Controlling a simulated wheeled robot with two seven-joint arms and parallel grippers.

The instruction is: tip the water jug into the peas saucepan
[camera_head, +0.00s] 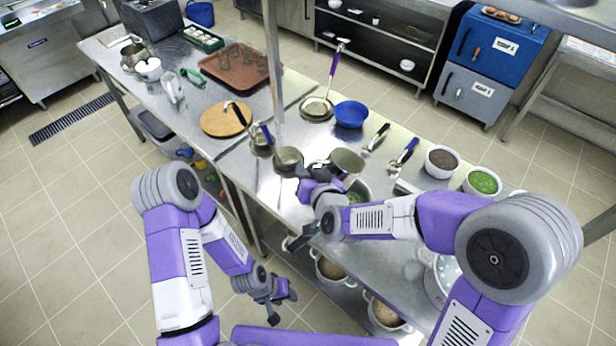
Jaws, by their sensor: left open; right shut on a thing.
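A small steel vessel, seemingly the water jug (347,161), is at the near side of the steel counter. My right gripper (319,172) is shut on it from its left side, partly hidden by my own wrist. A saucepan with green contents, seemingly the peas saucepan (358,190), sits just below the jug in the picture, partly covered by my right arm. The jug appears over or close beside its rim; its tilt and any water are too small to tell. My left gripper (276,302) is open and empty, low in front of the counter, away from both.
Another small steel pan (288,159) stands left of the jug. Behind are a blue bowl (351,114) and a pan (316,108). White pots with brown (443,160) and green (483,181) contents stand right. More pots sit on the lower shelf.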

